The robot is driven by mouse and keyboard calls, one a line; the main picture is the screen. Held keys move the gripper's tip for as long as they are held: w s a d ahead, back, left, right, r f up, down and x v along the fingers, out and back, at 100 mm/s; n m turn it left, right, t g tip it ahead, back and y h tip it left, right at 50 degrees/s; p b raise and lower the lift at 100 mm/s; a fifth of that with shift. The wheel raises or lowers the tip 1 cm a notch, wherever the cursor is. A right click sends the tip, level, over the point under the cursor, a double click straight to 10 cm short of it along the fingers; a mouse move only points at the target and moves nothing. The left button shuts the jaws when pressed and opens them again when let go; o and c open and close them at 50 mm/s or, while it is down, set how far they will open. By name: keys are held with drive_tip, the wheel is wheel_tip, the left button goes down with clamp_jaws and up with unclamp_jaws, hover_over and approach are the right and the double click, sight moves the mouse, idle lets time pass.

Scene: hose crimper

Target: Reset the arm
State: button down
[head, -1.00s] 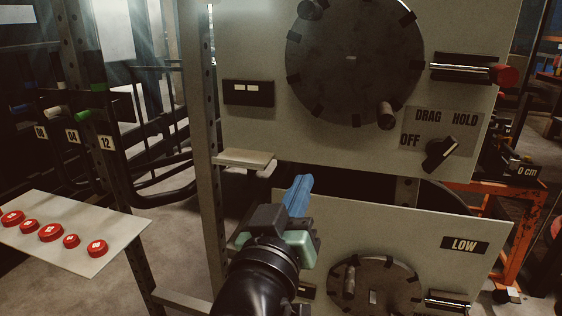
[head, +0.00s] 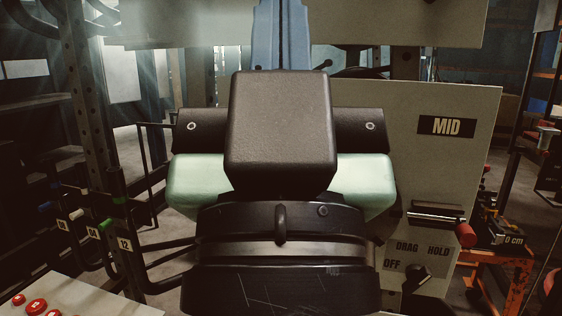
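My gripper (head: 281,20) is raised close in front of the head camera and fills the middle of the view. Its two blue fingers point up and lie side by side with only a thin dark line between them. I see nothing held in them. The dark wrist and pale green housing below hide much of the grey panel (head: 455,175) behind, which bears a MID label (head: 447,126).
A dark knob (head: 415,278) marked OFF, DRAG and HOLD is low on the panel, below a red-ended bar (head: 466,235). Red buttons (head: 36,306) sit on a plate at lower left. Numbered hose hooks (head: 93,232) hang at left. An orange stand (head: 510,270) is at right.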

wheel_tip(320, 180, up, 15)
drive_tip(key=p, duration=1.2)
drive_tip(key=shift+p, duration=0.35)
drive_tip(key=shift+f, duration=0.1)
